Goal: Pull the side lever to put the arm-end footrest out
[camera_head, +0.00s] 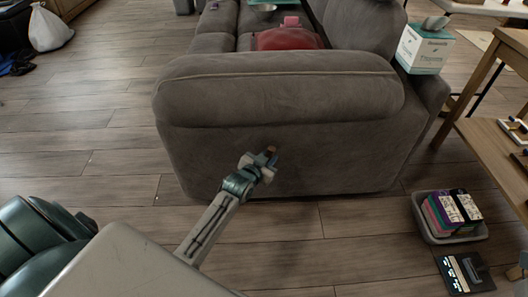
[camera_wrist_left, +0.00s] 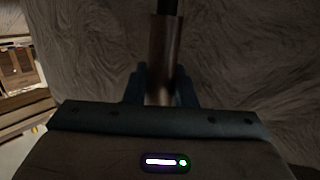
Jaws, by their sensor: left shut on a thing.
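The grey sofa (camera_head: 330,100) stands with its padded arm end facing me. The side lever (camera_head: 272,149) is a small brown handle on the flat side panel below the armrest. In the left wrist view the lever (camera_wrist_left: 162,55) is a brown bar with a dark upper end, running up between the fingers. My left gripper (camera_head: 264,162) reaches the panel and is shut on the lever; its fingers also show in the left wrist view (camera_wrist_left: 160,88). The fingers hide the lever's lower part. No footrest panel can be made out. My right gripper is not in view.
A grey bin of colourful boxes (camera_head: 425,222) and a dark flat case (camera_head: 464,272) lie on the floor at right. A wooden table (camera_head: 488,140) stands at the right edge. A tissue box (camera_head: 423,48) is by the sofa's far right corner.

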